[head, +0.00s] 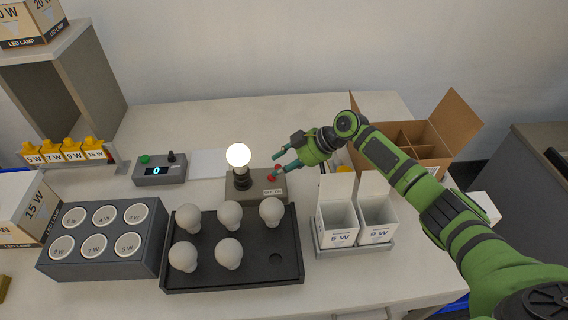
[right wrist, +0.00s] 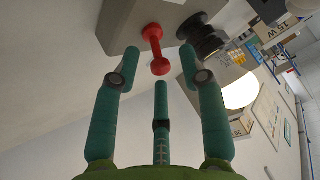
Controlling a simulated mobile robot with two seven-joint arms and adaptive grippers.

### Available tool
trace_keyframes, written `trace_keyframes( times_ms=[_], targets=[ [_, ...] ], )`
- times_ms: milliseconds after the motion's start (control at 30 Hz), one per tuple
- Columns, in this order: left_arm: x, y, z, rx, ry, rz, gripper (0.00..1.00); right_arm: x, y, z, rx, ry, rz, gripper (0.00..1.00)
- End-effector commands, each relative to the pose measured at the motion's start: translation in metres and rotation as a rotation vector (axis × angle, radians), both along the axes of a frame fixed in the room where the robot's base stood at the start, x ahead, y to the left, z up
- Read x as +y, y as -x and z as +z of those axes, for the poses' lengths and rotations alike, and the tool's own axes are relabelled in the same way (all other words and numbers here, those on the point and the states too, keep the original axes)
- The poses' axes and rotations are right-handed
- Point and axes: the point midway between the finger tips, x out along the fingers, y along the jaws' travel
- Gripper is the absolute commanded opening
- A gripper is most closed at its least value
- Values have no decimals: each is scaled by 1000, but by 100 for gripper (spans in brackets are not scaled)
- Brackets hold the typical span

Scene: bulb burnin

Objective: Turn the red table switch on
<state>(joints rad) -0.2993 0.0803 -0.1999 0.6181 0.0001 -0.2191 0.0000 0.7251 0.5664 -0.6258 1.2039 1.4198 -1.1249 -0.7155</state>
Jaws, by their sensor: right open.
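The red table switch (head: 273,178) sits on the right part of a grey-brown socket box (head: 233,189) near the table's middle. In the right wrist view it is a red lever (right wrist: 154,48) with a round knob, standing out from the box. A bright white bulb (head: 238,155) sits upright in the dark socket on the same box. My right gripper (head: 280,164) is open and empty, with its teal fingers close around the switch. In the wrist view the knob lies between and just beyond the fingertips; no clear contact shows. My left gripper is out of view.
A black tray (head: 232,279) with several bulbs lies in front of the box. Two small white boxes (head: 338,218) stand to the right, and a cardboard carton (head: 430,150) behind them. A meter (head: 160,172) reading 0 is at the left, beside a grey holder (head: 105,262).

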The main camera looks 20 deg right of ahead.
Motion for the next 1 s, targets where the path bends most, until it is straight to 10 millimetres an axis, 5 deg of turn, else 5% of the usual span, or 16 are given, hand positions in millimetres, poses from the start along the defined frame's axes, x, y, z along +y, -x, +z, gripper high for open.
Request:
trace_keyframes(
  times_ms=[600,1000],
  targets=[
    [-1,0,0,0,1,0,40,0,0,93,-3,0,0,42],
    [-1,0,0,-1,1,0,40,0,0,100,0,0,0,42]
  ],
)
